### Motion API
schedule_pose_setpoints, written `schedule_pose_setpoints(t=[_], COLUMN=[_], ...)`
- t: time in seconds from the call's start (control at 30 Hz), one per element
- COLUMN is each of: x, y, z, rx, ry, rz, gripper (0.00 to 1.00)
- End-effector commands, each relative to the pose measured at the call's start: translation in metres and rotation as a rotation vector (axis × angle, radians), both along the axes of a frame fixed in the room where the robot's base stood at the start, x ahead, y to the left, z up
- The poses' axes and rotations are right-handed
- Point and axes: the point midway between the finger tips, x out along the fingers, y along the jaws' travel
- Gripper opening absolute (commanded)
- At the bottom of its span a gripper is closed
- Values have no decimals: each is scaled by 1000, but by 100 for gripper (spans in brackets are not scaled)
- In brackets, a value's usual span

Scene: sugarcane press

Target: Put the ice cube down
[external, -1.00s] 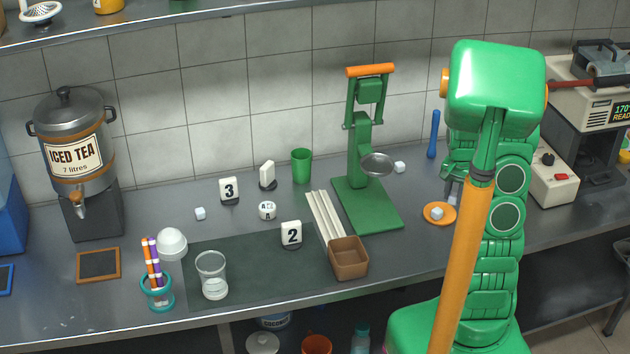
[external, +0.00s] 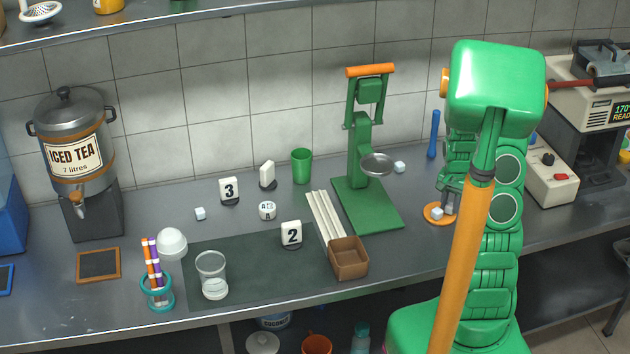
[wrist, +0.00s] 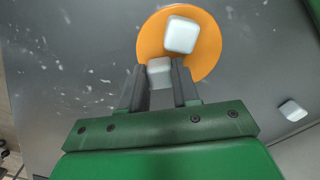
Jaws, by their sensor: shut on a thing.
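An orange round saucer (external: 430,219) lies on the counter at the right, partly hidden by my arm; it also shows in the wrist view (wrist: 208,62). One white ice cube (wrist: 182,35) rests on it, also seen in the external view (external: 437,213). My gripper (wrist: 165,78) is shut on a second white ice cube (wrist: 160,70), between its two dark fingers at the saucer's near edge. In the external view my gripper (external: 449,208) is low beside the first cube. I cannot tell whether the held cube touches the saucer.
Another white cube (wrist: 292,110) lies on the counter, apart from the saucer. A green press (external: 365,205) with a round metal strainer stands to the left. A blue stick (external: 433,134) stands behind the saucer, near the wall. The counter around the saucer is mostly clear.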

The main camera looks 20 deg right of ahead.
Motion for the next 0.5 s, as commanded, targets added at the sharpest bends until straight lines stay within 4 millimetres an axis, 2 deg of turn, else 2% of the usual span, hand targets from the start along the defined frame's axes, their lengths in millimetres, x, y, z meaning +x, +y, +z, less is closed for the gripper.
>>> schedule_pose_setpoints(t=[0.23,0.27,0.4,0.5], x=[0,0,0,0], y=[0,0,0,0], z=[-3,-2,-2,-2], rx=[0,0,0,0], ry=[0,0,0,0], rz=[0,0,0,0], gripper=[2,34,55,56])
